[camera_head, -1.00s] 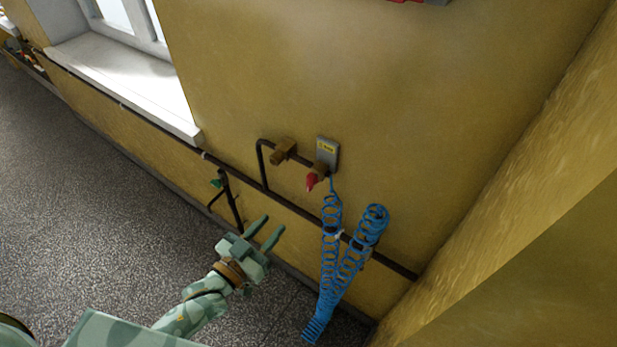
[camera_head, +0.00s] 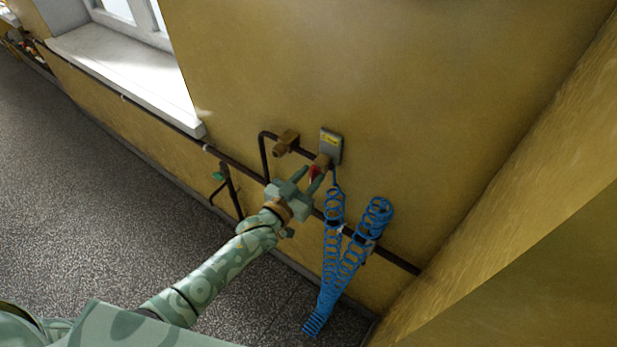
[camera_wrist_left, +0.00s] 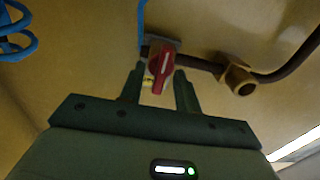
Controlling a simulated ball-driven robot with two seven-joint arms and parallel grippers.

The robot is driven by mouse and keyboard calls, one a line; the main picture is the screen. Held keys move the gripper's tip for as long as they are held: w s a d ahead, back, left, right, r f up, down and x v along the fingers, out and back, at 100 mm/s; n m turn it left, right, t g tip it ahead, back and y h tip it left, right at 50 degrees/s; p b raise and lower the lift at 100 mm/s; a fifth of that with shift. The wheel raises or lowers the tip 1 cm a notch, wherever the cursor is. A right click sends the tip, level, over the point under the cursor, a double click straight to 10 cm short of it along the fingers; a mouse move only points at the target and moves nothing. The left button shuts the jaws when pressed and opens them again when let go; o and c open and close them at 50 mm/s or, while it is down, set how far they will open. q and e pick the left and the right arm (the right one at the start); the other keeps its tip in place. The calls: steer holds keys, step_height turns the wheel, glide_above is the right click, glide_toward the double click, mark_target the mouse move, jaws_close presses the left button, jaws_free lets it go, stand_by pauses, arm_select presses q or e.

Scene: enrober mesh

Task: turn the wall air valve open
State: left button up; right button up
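The wall air valve has a red handle (camera_head: 314,174) on a brass body (camera_head: 321,161), below a grey plate with a yellow label (camera_head: 331,146). My left gripper (camera_head: 309,177) is open at the valve, its fingers pointing at the handle. In the left wrist view the red handle (camera_wrist_left: 161,69) shows between and just beyond the two fingertips (camera_wrist_left: 160,80). I cannot tell whether a finger touches it. My right gripper is not in view.
A blue coiled hose (camera_head: 334,240) hangs beside the valve, close to my left gripper. A green-handled valve (camera_head: 218,176) is lower left. A white window sill (camera_head: 125,75) juts out at upper left.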

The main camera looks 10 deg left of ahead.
arm_select(q)
steer(key=c, duration=0.6)
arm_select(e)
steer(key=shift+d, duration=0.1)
arm_select(q)
steer(key=shift+m, duration=0.4)
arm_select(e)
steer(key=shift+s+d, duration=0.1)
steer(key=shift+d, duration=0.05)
arm_select(q)
steer(key=m, duration=0.2)
steer(key=shift+m, duration=0.4)
steer(key=m, duration=0.4)
steer(key=shift+s+d+f+m+b, duration=0.1)
steer(key=shift+d+f+m+b, duration=0.1)
steer(key=shift+m+b, duration=0.15)
steer(key=m+b, duration=0.1)
steer(key=m, duration=0.4)
steer(key=shift+f+b, duration=0.1)
steer(key=shift+b, duration=0.3)
steer(key=m+b, duration=0.1)
steer(key=m, duration=0.3)
steer(key=shift+f+m+b, duration=0.1)
steer(key=shift+m+b, duration=0.15)
steer(key=shift+b, duration=0.05)
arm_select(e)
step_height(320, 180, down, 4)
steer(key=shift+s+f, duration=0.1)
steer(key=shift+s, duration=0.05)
